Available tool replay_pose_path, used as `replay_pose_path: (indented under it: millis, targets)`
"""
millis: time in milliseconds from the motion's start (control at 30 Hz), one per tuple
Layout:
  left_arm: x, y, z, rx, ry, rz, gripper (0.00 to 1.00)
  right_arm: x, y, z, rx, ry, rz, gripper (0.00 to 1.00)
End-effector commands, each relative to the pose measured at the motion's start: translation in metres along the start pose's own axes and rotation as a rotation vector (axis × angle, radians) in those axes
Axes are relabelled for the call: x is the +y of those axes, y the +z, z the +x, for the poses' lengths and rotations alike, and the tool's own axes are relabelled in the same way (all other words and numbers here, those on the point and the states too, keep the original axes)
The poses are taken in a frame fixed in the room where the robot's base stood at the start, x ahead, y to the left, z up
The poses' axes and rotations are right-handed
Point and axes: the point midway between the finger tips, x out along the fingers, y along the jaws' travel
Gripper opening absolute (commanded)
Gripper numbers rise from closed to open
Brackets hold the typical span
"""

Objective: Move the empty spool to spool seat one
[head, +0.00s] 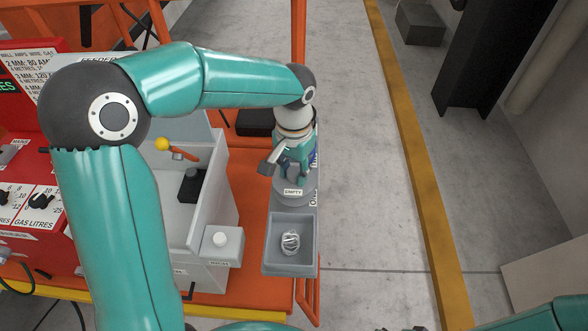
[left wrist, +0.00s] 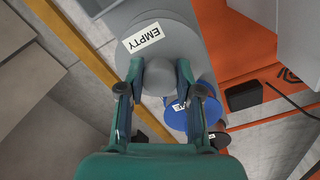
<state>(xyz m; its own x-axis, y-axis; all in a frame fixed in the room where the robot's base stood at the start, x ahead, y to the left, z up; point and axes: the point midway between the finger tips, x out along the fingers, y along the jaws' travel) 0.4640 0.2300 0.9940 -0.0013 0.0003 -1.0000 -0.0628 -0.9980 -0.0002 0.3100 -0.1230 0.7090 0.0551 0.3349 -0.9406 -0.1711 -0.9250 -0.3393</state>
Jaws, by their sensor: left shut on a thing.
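The empty spool (head: 293,188) is grey with a white EMPTY label, at the right end of the orange bench in the head view. In the left wrist view the same spool (left wrist: 190,57) fills the top middle. My left gripper (head: 291,172) is above it, and in the wrist view its fingers (left wrist: 158,78) are shut on the spool's round grey hub. Whether the spool touches the surface below is unclear. Spool seat one cannot be clearly made out; lettering beside the spool is partly hidden. My right gripper is not in view.
A blue disc (left wrist: 201,103) with a partly hidden label and a black disc (left wrist: 219,140) lie close beside the spool. A grey tray (head: 267,262) holding a pale coil adjoins the spool's near side. A grey box (head: 224,209) stands left. Open floor lies right.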

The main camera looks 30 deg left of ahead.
Motion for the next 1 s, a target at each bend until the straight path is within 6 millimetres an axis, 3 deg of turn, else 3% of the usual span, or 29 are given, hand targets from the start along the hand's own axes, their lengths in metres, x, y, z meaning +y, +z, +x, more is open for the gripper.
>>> replay_pose_path:
  millis: [300, 333, 500, 833, 1000]
  targets:
    - [0.000, 0.000, 0.009, 0.000, 0.000, 0.000, 0.00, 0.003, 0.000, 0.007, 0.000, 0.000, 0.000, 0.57]
    - [0.000, 0.000, 0.009, 0.000, 0.000, 0.000, 0.36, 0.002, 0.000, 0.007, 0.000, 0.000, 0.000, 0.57]
    - [0.000, 0.000, 0.008, 0.000, 0.000, 0.000, 0.63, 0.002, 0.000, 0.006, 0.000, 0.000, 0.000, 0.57]
    - [0.000, 0.000, 0.007, 0.001, 0.000, 0.000, 0.63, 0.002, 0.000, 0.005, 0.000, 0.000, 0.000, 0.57]
    - [0.000, -0.001, -0.007, 0.004, 0.000, -0.001, 0.63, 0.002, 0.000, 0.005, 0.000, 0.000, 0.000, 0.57]
